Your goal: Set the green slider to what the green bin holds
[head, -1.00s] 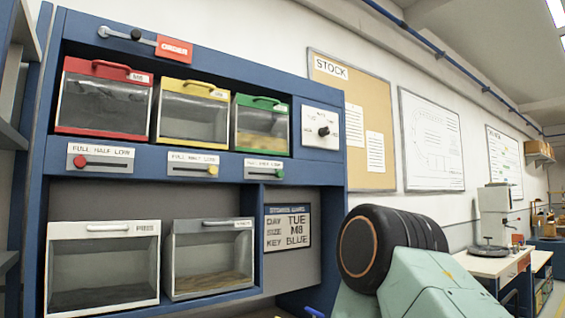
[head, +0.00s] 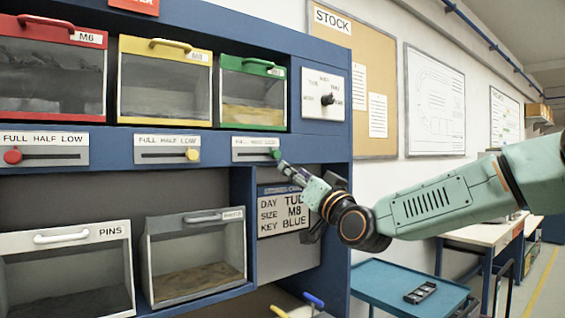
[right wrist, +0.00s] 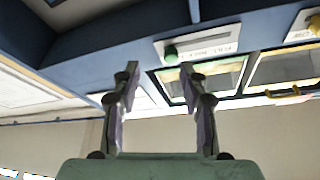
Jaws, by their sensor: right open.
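The green bin (head: 252,112) sits in the upper row of the cabinet, at the right. Through its clear front, tan contents reach a little under half the window's height. Below it is the green slider plate (head: 250,156), its label partly blurred. Its green knob (head: 277,153) stands at the right end of the slot, the LOW end on the matching plates. My right gripper (head: 284,167) is just below and right of the knob. In the right wrist view the open fingers (right wrist: 160,72) are apart and empty, with the knob (right wrist: 170,53) beyond them. My left gripper is not in view.
The red slider knob (head: 13,156) is at the left end, the yellow knob (head: 192,155) at the right. The red bin (head: 50,80), yellow bin (head: 165,85) and a dial (head: 327,99) are close by. A blue cart (head: 400,285) stands low right.

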